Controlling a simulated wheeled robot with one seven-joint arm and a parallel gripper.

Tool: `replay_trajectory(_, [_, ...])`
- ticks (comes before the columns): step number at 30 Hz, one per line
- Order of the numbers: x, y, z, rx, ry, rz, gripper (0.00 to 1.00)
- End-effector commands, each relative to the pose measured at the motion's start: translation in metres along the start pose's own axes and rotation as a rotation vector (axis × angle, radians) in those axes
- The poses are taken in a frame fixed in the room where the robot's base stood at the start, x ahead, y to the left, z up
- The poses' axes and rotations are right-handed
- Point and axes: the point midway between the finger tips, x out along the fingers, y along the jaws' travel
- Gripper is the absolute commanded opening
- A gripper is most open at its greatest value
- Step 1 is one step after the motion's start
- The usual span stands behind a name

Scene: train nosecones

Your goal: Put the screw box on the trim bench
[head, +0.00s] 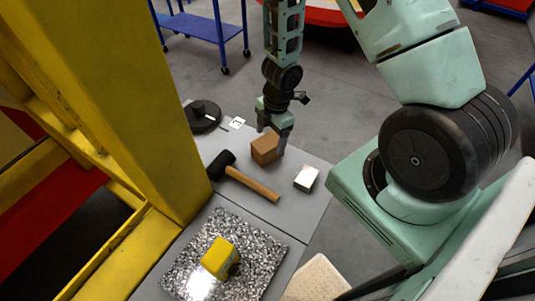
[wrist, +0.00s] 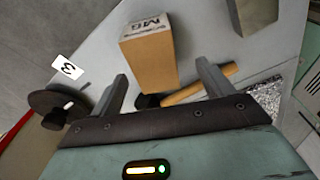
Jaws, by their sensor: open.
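A brown cardboard box marked "M6" (head: 264,149), which looks like the screw box, stands on a grey work surface (head: 215,146). It also shows in the wrist view (wrist: 150,58), with its lettering on the lighter top. My gripper (head: 274,132) is open and empty, right by the box. In the wrist view the box lies ahead of the gap between the two fingers (wrist: 162,82). I cannot tell if a finger touches it. No surface is labelled as the trim bench, so I cannot tell which one it is.
A hammer (head: 254,184), a small pale box (head: 306,178), a black disc (head: 203,113) and a "3" card (head: 237,123) lie around the box. A speckled slab (head: 262,262) holds a yellow object (head: 219,257). A yellow frame (head: 150,95) rises at left. Blue carts stand behind.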

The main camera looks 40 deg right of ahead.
Motion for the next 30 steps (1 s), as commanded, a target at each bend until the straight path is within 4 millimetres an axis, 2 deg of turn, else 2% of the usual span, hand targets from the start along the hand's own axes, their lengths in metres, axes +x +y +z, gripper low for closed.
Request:
replay_trajectory(1, [0.007,0.0,0.001,0.001,0.0,0.0,0.8])
replay_trajectory(7, [0.016,0.001,0.001,0.001,0.001,-0.001,0.8])
replay_trajectory(13, [0.048,0.008,0.003,-0.001,0.0,-0.002,0.8])
replay_trajectory(16, [0.058,0.008,0.003,0.0,0.001,0.0,0.8])
replay_trajectory(30, [0.06,0.008,0.002,-0.001,0.0,0.0,0.8])
